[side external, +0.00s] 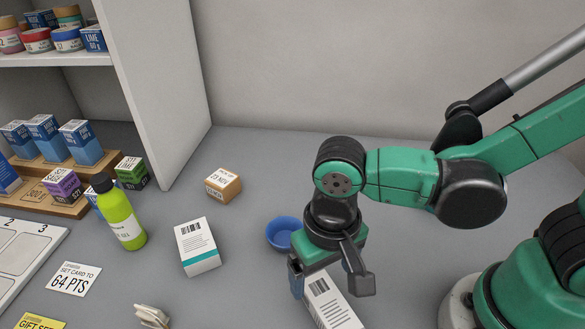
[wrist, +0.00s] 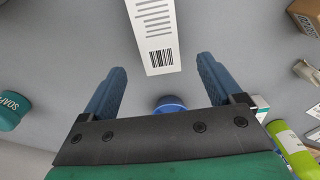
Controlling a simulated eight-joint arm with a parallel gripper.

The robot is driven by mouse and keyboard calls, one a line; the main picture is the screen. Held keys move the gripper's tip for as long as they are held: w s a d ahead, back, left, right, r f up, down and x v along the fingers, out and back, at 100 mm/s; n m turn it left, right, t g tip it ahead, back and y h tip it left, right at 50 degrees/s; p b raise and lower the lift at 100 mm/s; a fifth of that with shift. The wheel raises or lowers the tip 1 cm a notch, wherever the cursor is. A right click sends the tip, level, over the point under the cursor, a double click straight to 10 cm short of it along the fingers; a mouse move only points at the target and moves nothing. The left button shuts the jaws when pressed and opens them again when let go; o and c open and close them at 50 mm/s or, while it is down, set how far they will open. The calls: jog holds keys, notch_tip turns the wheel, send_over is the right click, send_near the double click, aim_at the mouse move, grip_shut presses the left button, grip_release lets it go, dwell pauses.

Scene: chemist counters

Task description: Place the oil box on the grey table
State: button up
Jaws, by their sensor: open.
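My gripper (side external: 330,280) is open, with its fingers just above or beside a white barcoded box (side external: 330,304) at the front of the grey table (side external: 245,295). In the wrist view the white box (wrist: 155,32) lies ahead of and between the two fingertips (wrist: 161,66), and I see no grip on it. A white and teal box (side external: 197,247) and a small orange-brown box (side external: 223,184) stand to the left on the same grey surface. No label reading "oil" is legible, so I cannot tell which is the oil box.
A blue bowl (side external: 283,232) stands just behind my gripper. A lime-green bottle (side external: 122,217), wooden stands with small boxes (side external: 62,187) and price cards (side external: 74,279) are on the left. A white shelf panel (side external: 160,90) rises behind them. The back right surface is mostly clear.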

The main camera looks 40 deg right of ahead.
jog(key=w+d+r+t+y, duration=0.1)
jog(key=w+d+r+t, duration=0.2)
jog(key=d, duration=0.4)
jog(key=shift+w+d+r+n+t, duration=0.15)
jog(key=shift+w+r+n+t, duration=0.2)
jog(key=shift+w+r, duration=0.6)
jog(key=shift+o, duration=0.5)
jog(key=w+d+r+n+t+h, duration=0.1)
jog(key=w+d+r+t, duration=0.1)
jog(key=d, duration=0.5)
jog(key=shift+d+r+t, duration=0.25)
jog(key=shift+r+t, duration=0.3)
jog(key=shift+t, duration=0.2)
jog(key=shift+w, duration=0.1)
